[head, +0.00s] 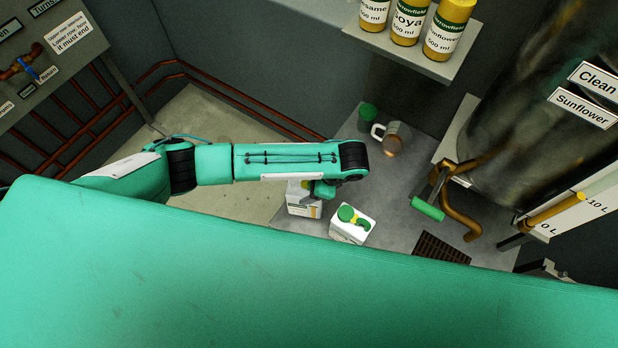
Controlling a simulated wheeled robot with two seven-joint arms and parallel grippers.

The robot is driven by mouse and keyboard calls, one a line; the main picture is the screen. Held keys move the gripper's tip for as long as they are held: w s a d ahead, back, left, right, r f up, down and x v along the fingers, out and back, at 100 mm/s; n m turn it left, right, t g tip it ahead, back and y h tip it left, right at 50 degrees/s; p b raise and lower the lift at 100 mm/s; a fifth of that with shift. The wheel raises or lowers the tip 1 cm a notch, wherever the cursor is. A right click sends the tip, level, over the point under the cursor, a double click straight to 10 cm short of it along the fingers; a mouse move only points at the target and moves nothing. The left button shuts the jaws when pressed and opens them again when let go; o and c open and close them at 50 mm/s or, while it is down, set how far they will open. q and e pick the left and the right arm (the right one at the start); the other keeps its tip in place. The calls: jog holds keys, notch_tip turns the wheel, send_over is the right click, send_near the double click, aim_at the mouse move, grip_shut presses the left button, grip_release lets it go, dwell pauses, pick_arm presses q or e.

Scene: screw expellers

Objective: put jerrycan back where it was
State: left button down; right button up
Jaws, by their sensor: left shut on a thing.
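A white jerrycan (302,208) with a printed label is partly hidden under my left forearm and hand. A bit of yellow shows at its top. My left gripper (318,190) is shut on it at the top; the fingertips are mostly hidden. I cannot tell whether the jerrycan touches the surface below. My right gripper is not in view.
A metal mug (396,137) and a green container (368,115) stand behind. A dark tank labelled Sunflower (520,120) has a tap with a green handle (428,209) at right. A floor grate (441,249) lies below it. A shelf (415,52) holds bottles above.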

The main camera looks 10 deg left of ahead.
pick_arm(q)
jog(key=shift+f, duration=0.7)
jog(key=shift+c, duration=1.4)
grip_release()
jog(key=shift+f, duration=0.1)
